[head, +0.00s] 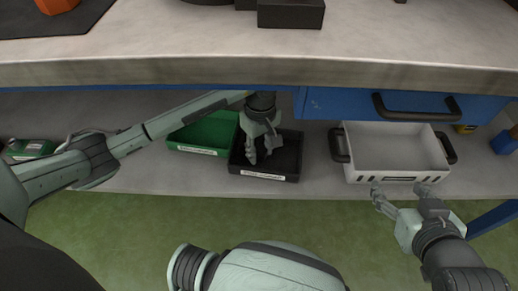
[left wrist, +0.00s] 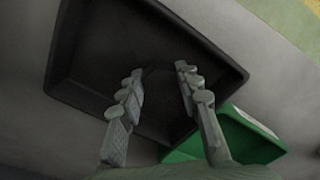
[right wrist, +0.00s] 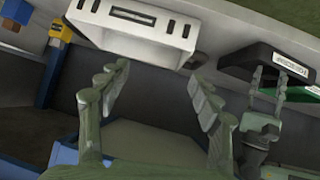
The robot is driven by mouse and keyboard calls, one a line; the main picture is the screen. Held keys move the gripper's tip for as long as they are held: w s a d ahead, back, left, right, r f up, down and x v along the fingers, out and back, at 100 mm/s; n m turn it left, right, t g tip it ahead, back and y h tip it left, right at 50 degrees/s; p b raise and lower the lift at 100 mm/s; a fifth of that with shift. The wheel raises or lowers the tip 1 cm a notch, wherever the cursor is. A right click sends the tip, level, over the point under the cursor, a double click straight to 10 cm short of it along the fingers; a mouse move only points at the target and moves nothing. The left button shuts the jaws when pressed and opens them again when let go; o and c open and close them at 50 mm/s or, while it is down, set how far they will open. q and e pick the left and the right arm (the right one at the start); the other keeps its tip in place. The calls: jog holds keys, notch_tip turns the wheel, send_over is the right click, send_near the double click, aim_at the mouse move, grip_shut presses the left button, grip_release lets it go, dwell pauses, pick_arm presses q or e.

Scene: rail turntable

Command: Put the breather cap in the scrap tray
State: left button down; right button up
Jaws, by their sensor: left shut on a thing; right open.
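My left gripper (head: 261,152) points down into the black tray (head: 265,178) on the lower shelf. In the left wrist view my left gripper (left wrist: 158,75) has its fingertips apart with the black tray (left wrist: 62,60) behind them. It is shut on a dark thing, taken as the breather cap, which barely shows against the tray's black floor. The tray's front label is too small to read, so I cannot tell whether it is the scrap tray. My right gripper (head: 402,191) is open and empty in front of the white bin (head: 397,180).
A green tray (head: 203,148) with a label stands left of the black tray. The white bin has black side handles. The blue drawer (head: 340,103) and worktop edge (head: 200,72) overhang the shelf. Shelf space between the black tray and the bin is clear.

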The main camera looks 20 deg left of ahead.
aim_at(260, 152)
jog(key=shift+r, duration=0.1)
pick_arm(q)
jog(key=shift+f, duration=0.15)
jog(key=c, duration=1.1)
grip_release()
jog(key=shift+o, duration=0.2)
pick_arm(e)
jog(key=shift+w+a+r+t, duration=0.3)
jog(key=shift+w+a+r, duration=0.1)
jog(key=shift+a+r, duration=0.1)
pick_arm(q)
jog(key=shift+w+r, duration=0.1)
jog(key=shift+r, duration=0.85)
notch_tip(260, 152, up, 6)
jog(key=shift+f+p, duration=0.1)
jog(key=shift+p, duration=0.2)
pick_arm(e)
jog(key=s+d+f+g, duration=0.2)
jog(key=d+f, duration=0.1)
jog(key=shift+s+h, duration=0.2)
jog(key=shift+h, duration=0.2)
